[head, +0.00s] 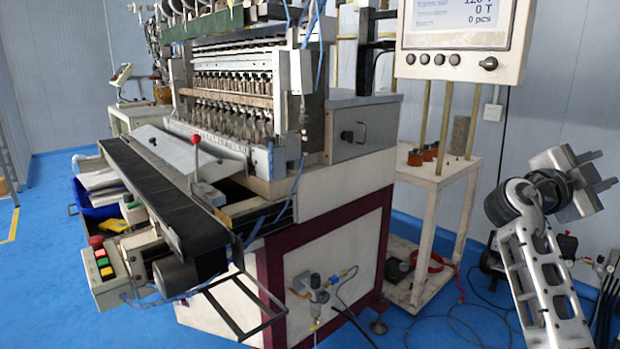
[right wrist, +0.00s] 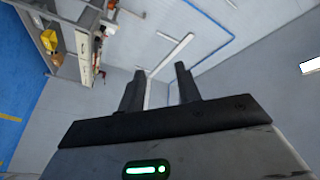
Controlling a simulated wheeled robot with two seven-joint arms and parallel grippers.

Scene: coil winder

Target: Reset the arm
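My right arm (head: 543,270) rises from the lower right of the head view, with its silver links bent at a dark joint. My right gripper (head: 599,170) is at the upper end of this arm, in the air to the right of the machine and apart from it. In the right wrist view, the two dark fingers of the right gripper (right wrist: 160,72) stand apart with nothing between them. Only distant wall and ceiling parts show behind them. My left arm and left gripper are not in view.
A coil winding machine (head: 335,230) with a black conveyor (head: 150,195) fills the left and middle. A control screen (head: 465,35) stands above a white stand (head: 435,180) at the right. Cables (head: 460,315) lie on the blue floor. A button box (head: 104,275) hangs at the front left.

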